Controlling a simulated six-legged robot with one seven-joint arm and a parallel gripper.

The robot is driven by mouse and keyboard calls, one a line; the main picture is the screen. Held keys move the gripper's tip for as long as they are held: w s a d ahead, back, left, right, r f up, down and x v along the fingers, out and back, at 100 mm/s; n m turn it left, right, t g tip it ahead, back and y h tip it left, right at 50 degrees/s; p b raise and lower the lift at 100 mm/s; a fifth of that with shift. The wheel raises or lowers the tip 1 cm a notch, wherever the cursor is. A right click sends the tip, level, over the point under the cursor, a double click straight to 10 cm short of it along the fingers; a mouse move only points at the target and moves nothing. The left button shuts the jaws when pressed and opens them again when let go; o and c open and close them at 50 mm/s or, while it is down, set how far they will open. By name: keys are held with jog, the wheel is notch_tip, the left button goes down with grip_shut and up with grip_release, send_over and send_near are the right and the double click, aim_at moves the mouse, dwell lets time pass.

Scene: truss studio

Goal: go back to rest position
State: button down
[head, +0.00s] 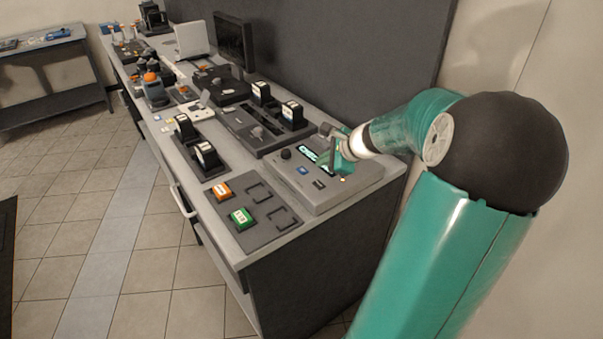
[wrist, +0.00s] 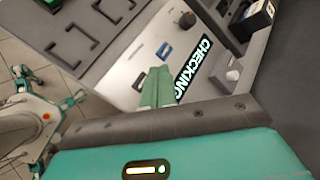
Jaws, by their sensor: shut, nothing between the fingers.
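My arm, teal with a black joint, reaches in from the right in the head view. My gripper (head: 337,158) is over the grey device (head: 312,200) at the near end of the bench. In the wrist view the green fingers (wrist: 155,88) are shut together with nothing between them. They lie in front of the device's panel, beside a lit display (wrist: 193,68) reading "CHECKING" and a blue button (wrist: 165,50). I cannot tell whether the fingertips touch the panel. A round knob (wrist: 233,75) sits near the display.
A panel with an orange block (head: 222,190) and a green block (head: 242,218) lies left of the device. Black holders with white-labelled blocks (head: 292,112) stand behind. A monitor (head: 234,42) and dark wall back the bench (head: 270,248). The tiled floor (head: 110,215) at left is clear.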

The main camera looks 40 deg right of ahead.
jog(key=a+r+n+g, duration=0.2)
jog(key=a+n, duration=0.4)
jog(key=a, duration=0.6)
jog(key=a+r+n+g, duration=0.1)
jog(key=a+n+g, duration=0.1)
jog(key=a+n, duration=0.7)
jog(key=s+a+r+n, duration=0.2)
jog(key=s+a+n, duration=0.3)
jog(key=s+a, duration=0.2)
jog(key=s+a+r+n, duration=0.3)
jog(key=s+a+n, duration=0.3)
jog(key=a, duration=0.3)
jog(key=shift+s+r+h, duration=0.25)
jog(key=shift+s+h, duration=0.1)
jog(key=shift+h, duration=0.05)
